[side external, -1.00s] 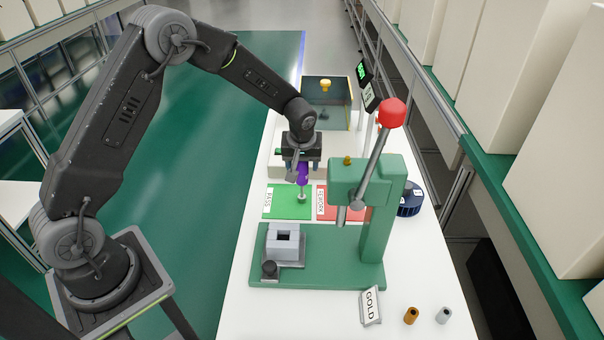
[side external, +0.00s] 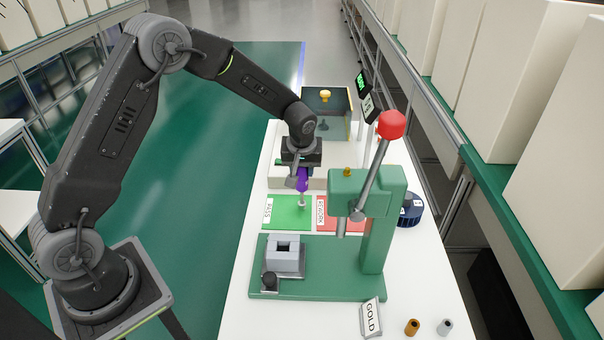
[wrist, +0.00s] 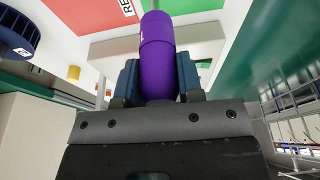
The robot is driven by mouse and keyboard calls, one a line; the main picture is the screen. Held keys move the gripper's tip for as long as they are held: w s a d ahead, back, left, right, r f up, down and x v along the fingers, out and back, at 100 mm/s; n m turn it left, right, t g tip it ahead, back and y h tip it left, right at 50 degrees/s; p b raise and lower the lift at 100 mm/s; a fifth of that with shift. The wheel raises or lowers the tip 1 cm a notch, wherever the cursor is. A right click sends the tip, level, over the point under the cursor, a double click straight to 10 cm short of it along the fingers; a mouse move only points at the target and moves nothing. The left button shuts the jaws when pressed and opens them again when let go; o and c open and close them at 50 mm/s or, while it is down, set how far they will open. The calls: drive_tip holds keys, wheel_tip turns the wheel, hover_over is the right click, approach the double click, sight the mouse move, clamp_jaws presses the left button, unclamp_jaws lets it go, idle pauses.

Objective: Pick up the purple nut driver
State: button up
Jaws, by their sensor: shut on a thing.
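The purple nut driver (side external: 302,180) is held by its handle in my gripper (side external: 301,172), with its silver shaft pointing down over the green PASS mat (side external: 287,218). In the wrist view the purple handle (wrist: 158,60) stands between the two blue-grey jaws (wrist: 158,85), which are shut on it. I cannot tell from the side view exactly how far the shaft's tip is from the mat.
A green press (side external: 372,225) with a red-knobbed lever (side external: 391,125) stands close at the right. The red REWORK mat (side external: 340,218) lies beside the green one. A bin (side external: 340,130) is behind, and a GOLD sign (side external: 371,316) stands in front.

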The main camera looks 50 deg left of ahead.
drive_tip(key=r, duration=0.2)
drive_tip(key=a+r, duration=0.1)
drive_tip(key=shift+s+r, duration=0.1)
drive_tip(key=shift+s, duration=0.15)
drive_tip(key=s+a+r, duration=0.6)
drive_tip(key=a, duration=0.2)
drive_tip(key=shift+a, duration=0.4)
drive_tip(key=shift+r, duration=0.1)
drive_tip(key=o, duration=0.4)
drive_tip(key=c, duration=0.4)
drive_tip(key=shift+d, duration=0.1)
drive_tip(key=s+d+f, duration=0.2)
drive_tip(key=s+d, duration=0.5)
drive_tip(key=d, duration=0.5)
drive_tip(key=shift+d, duration=0.3)
